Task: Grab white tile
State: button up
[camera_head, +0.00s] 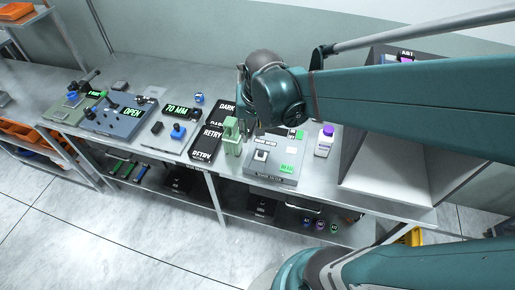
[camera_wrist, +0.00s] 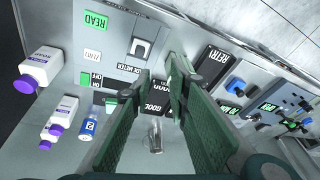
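A small white square piece with a dark centre, possibly the white tile (camera_head: 261,155), lies on the grey meter panel (camera_head: 263,175). In the wrist view a similar white piece with a dark part (camera_wrist: 144,43) sits on the panel, beyond my fingertips. I cannot tell for sure that it is the tile. My gripper (camera_head: 234,128) has green fingers and hangs just behind and left of the panel. In the wrist view my gripper (camera_wrist: 158,82) is open, with its two fingers apart. I see nothing held between them.
A white bottle with a purple cap (camera_head: 324,143) stands right of the panel. A clear glass vessel (camera_wrist: 155,137) shows below the finger gap. A dark RETRY panel (camera_head: 207,143) lies to the left. A large open grey box (camera_head: 390,185) stands at the right.

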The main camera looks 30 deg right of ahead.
aim_at(261, 151)
jog(key=w+d+f+m+g, duration=0.1)
jog(key=f, duration=0.1)
jog(key=w+d+f+m+g+p, duration=0.1)
jog(key=d+f, duration=0.1)
jog(key=f, duration=0.1)
jog(key=w+d+f+m+g+p, duration=0.1)
jog(key=f, duration=0.2)
jog(key=shift+d+f+m, duration=0.25)
jog(key=shift+d+m, duration=0.15)
jog(key=shift+s+f, duration=0.1)
jog(key=shift+f, duration=0.15)
jog(key=shift+f, duration=1.3)
jog(key=shift+d+f, duration=0.1)
jog(key=shift+f, duration=2.5)
jog(key=c, duration=0.5)
